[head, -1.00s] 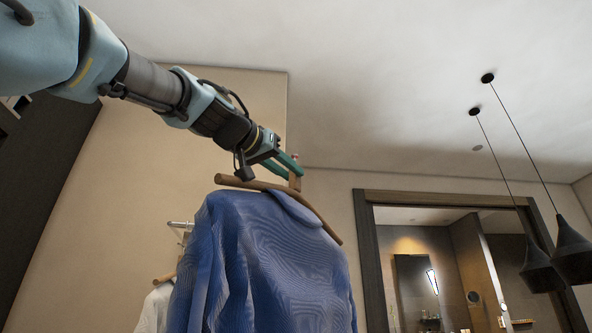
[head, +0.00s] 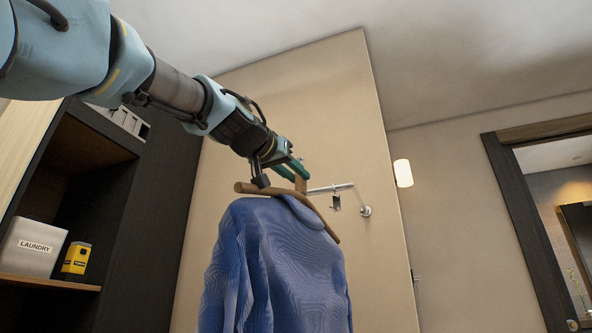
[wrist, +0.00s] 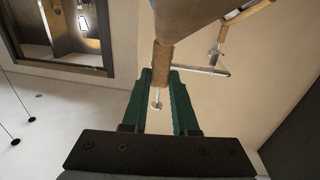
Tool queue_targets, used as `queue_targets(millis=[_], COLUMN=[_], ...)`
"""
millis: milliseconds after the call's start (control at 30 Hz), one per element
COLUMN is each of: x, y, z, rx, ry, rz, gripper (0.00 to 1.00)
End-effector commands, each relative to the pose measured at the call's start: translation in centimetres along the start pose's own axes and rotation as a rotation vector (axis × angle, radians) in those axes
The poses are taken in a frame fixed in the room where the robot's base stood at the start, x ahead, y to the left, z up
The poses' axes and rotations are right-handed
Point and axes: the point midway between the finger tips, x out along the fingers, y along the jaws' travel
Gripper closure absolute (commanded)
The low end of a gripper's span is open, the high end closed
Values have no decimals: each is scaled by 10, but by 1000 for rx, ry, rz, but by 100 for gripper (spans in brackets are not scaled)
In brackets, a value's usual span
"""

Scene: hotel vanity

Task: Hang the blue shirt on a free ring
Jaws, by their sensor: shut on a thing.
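The blue shirt (head: 275,265) hangs from a wooden hanger (head: 322,222) in the head view. My gripper (head: 297,172) is shut on the upright neck of that hanger. In the wrist view its green fingers (wrist: 160,92) flank the wooden neck (wrist: 161,62), and a small metal pin end shows between them. A metal rail (head: 330,188) sticks out from the beige wall, just right of the gripper in the head view. A small ring fitting (head: 336,204) hangs under it. The rail also shows in the wrist view (wrist: 200,69), beside the held hanger; whether they touch I cannot tell.
Another wooden hanger (wrist: 232,20) hangs at a rail fitting in the wrist view. At left, a dark shelf unit (head: 140,215) holds a laundry box (head: 33,247) and a yellow box (head: 76,258). A wall lamp (head: 403,173) and a framed opening (head: 530,210) are at right.

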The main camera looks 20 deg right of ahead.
Motion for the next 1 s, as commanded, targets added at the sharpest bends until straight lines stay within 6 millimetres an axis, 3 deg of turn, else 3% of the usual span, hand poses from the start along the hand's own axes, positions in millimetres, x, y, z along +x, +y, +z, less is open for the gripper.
queue_targets(millis=[1000], x=[113], y=[-15], z=[-4], rx=[0], ry=[1], rz=[1], gripper=[100])
